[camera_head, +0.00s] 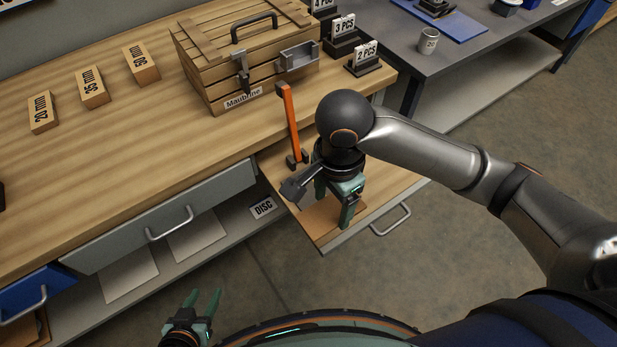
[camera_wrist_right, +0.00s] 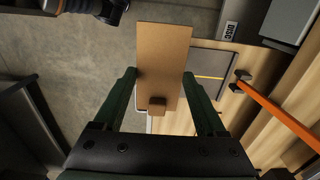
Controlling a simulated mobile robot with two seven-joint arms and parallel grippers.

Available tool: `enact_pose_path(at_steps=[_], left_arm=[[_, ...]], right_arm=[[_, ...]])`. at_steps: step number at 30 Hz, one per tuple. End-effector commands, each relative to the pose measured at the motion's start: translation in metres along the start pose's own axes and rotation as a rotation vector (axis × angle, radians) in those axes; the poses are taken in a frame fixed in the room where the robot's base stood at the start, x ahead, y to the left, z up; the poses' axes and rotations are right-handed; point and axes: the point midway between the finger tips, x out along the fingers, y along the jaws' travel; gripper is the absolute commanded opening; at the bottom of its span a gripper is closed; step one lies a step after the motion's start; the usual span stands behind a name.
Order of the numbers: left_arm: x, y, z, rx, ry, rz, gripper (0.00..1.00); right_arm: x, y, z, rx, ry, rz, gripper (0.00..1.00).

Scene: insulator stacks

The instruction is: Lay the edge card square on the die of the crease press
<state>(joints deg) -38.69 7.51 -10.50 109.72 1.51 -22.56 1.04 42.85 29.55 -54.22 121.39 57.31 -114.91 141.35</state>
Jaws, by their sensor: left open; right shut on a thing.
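The edge card (camera_wrist_right: 163,50) is a flat brown rectangle with a small brown block (camera_wrist_right: 156,106) on its near part. My right gripper (camera_wrist_right: 161,73) is shut across its width, a finger at each long side. The card also shows under the gripper in the head view (camera_head: 318,224). The crease press has an orange lever (camera_head: 291,120), and its dark grey die (camera_wrist_right: 212,62) bears a yellow line. In the wrist view the die lies just right of the card, partly hidden by card and finger; I cannot tell their height gap. My left gripper (camera_head: 203,303) is open and empty, low in front.
The press stands on a pulled-out wooden board (camera_head: 385,195). Behind it are a wooden crate (camera_head: 215,65) and the 2 PCS sign (camera_head: 366,52). Several thickness blocks (camera_head: 92,87) stand at the left. The bench middle (camera_head: 130,160) is clear.

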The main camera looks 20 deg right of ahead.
Motion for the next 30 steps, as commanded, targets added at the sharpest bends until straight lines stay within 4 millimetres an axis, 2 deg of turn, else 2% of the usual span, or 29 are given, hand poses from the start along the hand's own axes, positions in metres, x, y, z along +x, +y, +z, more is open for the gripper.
enact_pose_path(at_steps=[4,14,18,21,30], left_arm=[[0.009,-0.001,0.010,0.000,-0.001,0.000,0.50],[0.015,-0.001,0.021,-0.001,-0.006,0.001,0.50],[0.020,-0.001,0.026,-0.001,-0.006,0.001,0.50],[0.022,-0.001,0.028,-0.001,-0.006,0.001,0.50],[0.024,-0.001,0.030,-0.001,-0.006,0.002,0.50]], right_arm=[[0.012,-0.014,-0.007,0.007,0.001,0.000,0.21],[0.041,-0.080,-0.041,0.006,0.003,-0.001,0.21],[0.070,-0.099,-0.051,0.004,0.003,0.001,0.21],[0.083,-0.109,-0.056,0.003,0.002,0.000,0.21],[0.100,-0.122,-0.063,0.002,0.002,-0.001,0.21]])
